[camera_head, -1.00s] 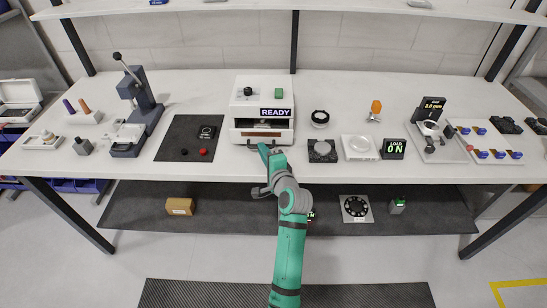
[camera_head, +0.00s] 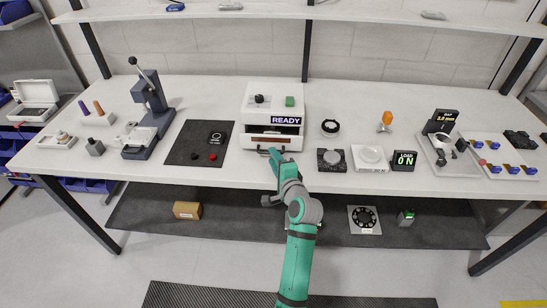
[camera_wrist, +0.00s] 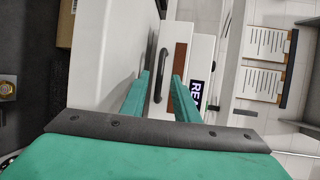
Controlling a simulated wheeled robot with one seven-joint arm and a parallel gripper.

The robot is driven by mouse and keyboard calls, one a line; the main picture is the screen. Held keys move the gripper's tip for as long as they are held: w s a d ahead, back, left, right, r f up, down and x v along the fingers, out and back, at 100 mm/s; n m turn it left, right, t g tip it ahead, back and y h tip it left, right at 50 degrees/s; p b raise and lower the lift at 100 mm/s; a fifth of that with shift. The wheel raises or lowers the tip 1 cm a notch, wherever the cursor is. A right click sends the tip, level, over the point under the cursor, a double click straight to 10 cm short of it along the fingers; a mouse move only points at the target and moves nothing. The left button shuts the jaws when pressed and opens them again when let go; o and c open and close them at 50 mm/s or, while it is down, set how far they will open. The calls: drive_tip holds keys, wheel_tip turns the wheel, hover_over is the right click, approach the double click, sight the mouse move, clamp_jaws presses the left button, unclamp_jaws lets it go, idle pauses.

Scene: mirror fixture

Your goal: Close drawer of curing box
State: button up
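The curing box (camera_head: 259,108) is a white box at the back middle of the bench, with a lit READY sign. Its drawer (camera_head: 258,143) stands out at the lower front, and a brown strip shows in it. The drawer has a dark bar handle, clear in the wrist view (camera_wrist: 162,76). My gripper (camera_head: 275,154) is at the drawer front, over the bench's front edge. In the wrist view its two green fingers (camera_wrist: 160,86) are apart, with the handle seen between them. I cannot tell whether they touch it.
A dark mat (camera_head: 185,157) with small knobs lies left of the box. A black block (camera_head: 331,168), a white scale (camera_head: 369,167) and a LOAD display (camera_head: 404,161) stand to the right. A lower shelf (camera_head: 245,226) runs under the bench (camera_head: 230,179), and an upper shelf hangs above.

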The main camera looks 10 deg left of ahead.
drive_tip(key=v, duration=0.9)
drive_tip(key=shift+s, duration=0.2)
drive_tip(key=shift+d, duration=0.1)
